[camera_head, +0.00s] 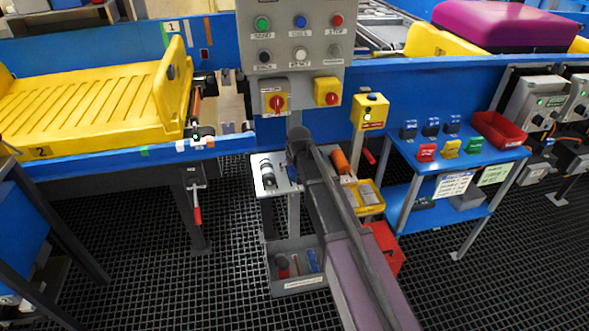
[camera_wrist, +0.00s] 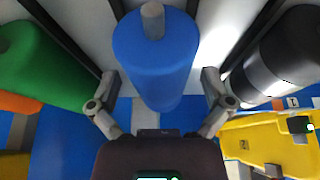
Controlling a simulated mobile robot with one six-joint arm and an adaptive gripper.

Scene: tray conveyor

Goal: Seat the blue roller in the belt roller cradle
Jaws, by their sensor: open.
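In the wrist view the blue roller (camera_wrist: 155,62) lies lengthwise between the spread fingers of my gripper (camera_wrist: 158,98), its grey shaft end towards the top. The gripper is open, with a gap visible between each fingertip and the roller. In the head view my arm hides the blue roller and my fingertips. The belt roller cradle cannot be made out with certainty; a gap with dark brackets (camera_head: 204,112) shows at the right end of the yellow tray conveyor.
A green roller (camera_wrist: 45,65) lies left of the blue one and a black-and-grey roller (camera_wrist: 272,62) right of it, both close to my fingers. The grey rack (camera_head: 287,186) stands below the button panel (camera_head: 293,35). A blue side table (camera_head: 450,165) stands right.

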